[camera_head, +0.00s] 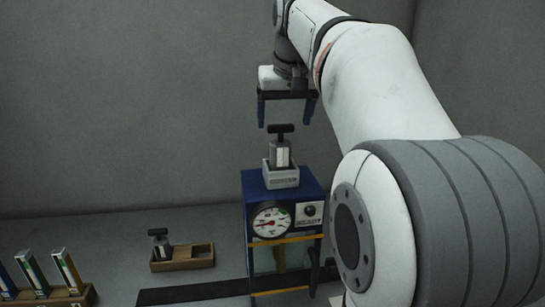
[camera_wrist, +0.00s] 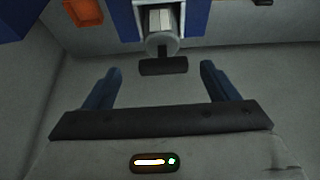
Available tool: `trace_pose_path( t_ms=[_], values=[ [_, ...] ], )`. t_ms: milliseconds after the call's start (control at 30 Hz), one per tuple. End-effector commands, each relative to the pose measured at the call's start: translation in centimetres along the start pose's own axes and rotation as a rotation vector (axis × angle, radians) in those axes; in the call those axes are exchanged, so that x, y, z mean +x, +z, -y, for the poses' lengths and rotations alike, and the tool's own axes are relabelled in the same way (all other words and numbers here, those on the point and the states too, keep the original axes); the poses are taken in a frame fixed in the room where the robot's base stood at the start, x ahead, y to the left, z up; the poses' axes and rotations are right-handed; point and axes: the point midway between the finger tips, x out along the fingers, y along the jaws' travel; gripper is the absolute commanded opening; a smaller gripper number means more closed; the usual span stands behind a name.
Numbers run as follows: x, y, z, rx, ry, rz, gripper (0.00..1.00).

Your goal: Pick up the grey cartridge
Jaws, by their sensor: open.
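A grey cartridge (camera_head: 281,155) with a black T-shaped handle stands upright in a light grey holder (camera_head: 283,178) on top of a blue machine (camera_head: 254,186). A second grey cartridge (camera_head: 161,246) with a black handle stands in the left part of a wooden tray (camera_head: 183,265) on the table. My gripper (camera_head: 285,117) is open and empty, pointing down just above the handle of the cartridge on the machine. In the wrist view the black handle (camera_wrist: 163,67) appears between the fingertips, and no finger visibly touches it.
The blue machine has a round gauge (camera_head: 271,222) and a switch panel (camera_head: 309,214) on its front. Several coloured strips stand in a wooden rack (camera_head: 75,298) at the lower left. The tray's right compartment (camera_head: 200,254) looks empty. A dark strip (camera_head: 190,293) lies on the table.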

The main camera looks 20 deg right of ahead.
Motion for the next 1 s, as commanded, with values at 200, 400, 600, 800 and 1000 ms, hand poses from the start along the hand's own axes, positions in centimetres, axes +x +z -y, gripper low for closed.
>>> trace_pose_path(
  t_ms=[200,400,600,800,1000],
  values=[
    [2.8,-0.4,0.3,0.000,0.000,0.002,0.80],
    [5.4,-0.5,0.3,0.001,0.001,0.001,0.80],
    [5.8,-0.5,0.3,0.001,0.001,-0.001,0.80],
    [5.8,-0.5,0.3,0.002,0.001,-0.001,0.71],
    [5.8,-0.5,0.3,0.002,0.001,-0.001,0.55]
  ],
)
